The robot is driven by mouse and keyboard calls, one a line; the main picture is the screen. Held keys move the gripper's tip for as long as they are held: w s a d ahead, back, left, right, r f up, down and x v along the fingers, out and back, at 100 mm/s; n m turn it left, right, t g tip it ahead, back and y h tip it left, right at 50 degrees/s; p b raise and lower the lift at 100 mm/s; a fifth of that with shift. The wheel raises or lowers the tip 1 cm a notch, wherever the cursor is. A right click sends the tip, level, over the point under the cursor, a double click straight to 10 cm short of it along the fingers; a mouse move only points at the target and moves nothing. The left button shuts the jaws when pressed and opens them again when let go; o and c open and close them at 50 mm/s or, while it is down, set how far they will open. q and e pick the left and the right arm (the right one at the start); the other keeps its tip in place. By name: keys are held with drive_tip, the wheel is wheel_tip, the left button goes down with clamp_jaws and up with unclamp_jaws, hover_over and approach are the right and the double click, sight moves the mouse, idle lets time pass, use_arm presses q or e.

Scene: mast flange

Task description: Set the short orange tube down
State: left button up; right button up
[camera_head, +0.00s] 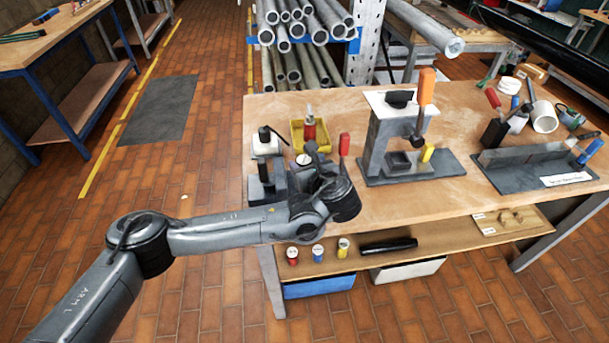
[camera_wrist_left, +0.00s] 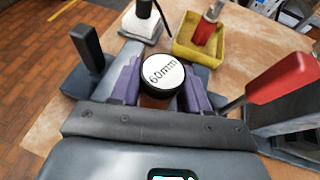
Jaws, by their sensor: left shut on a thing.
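My left gripper (camera_wrist_left: 160,90), with purple fingers, is shut on the short orange tube (camera_wrist_left: 155,103). The tube's round end faces the wrist camera, white with a black rim and marked "60mm"; only a sliver of its orange-brown side shows below. In the head view the white end shows small (camera_head: 304,159) beside my left wrist, over the left end of the wooden bench (camera_head: 460,190). My arm hides the tube's lower part, and I cannot tell whether it touches anything beneath. My right gripper is not in view.
A yellow tray (camera_head: 297,140) with a red-bodied item (camera_head: 310,130) stands just behind. A white-topped block (camera_head: 265,147) is at left. A red handle (camera_head: 344,144) and a grey press stand (camera_head: 380,140) are close at right. Bare wood lies in front of the press.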

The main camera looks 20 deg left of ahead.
use_arm(q)
wheel_tip(320, 180, down, 3)
drive_tip(key=shift+b, duration=0.35)
drive_tip(key=shift+f, duration=0.1)
drive_tip(key=o, duration=0.8)
drive_tip(key=shift+s, duration=0.1)
